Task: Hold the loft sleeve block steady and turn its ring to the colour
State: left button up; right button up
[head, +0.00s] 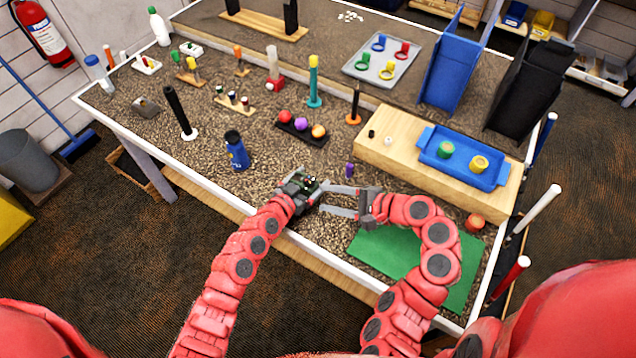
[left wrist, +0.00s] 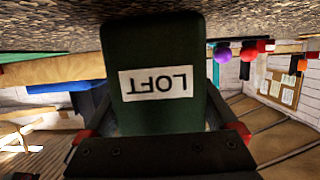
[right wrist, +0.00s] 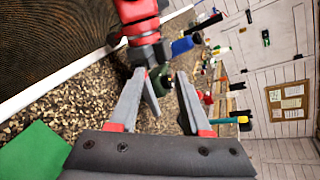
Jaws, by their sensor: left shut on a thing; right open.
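The loft sleeve block (head: 311,184) is small and dark green, just above the table near its front edge. In the left wrist view the block (left wrist: 155,55) fills the middle, its white LOFT label upside down. My left gripper (head: 303,188) is shut on it, a finger on each side. My right gripper (head: 326,199) is open, its two long fingers pointing left at the block. In the right wrist view the block (right wrist: 160,80) shows beyond and between the fingertips; I cannot tell whether they touch it. The ring and its colour marks are too small or hidden to make out.
A blue bottle (head: 236,150) stands to the left of the block. A small purple piece (head: 349,170) stands just behind the right fingers. A green mat (head: 385,252) lies under my right arm. A wooden platform (head: 385,150) with a blue tray (head: 428,158) is behind it.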

aim_at(314, 182)
jog(key=shift+d+r+m+t+h, duration=0.65)
jog(key=shift+d+m+t+h, duration=1.15)
jog(key=shift+m, duration=5)
jog(key=shift+g+y, duration=0.4)
jog(key=shift+y, duration=0.2)
jog(key=x, duration=0.8)
jog(key=shift+s+a+f, duration=0.1)
jog(key=shift+f, duration=0.3)
jog(key=shift+w+a+f, duration=0.2)
jog(key=shift+w+a, duration=0.2)
jog(key=shift+w, duration=0.15)
grip_shut()
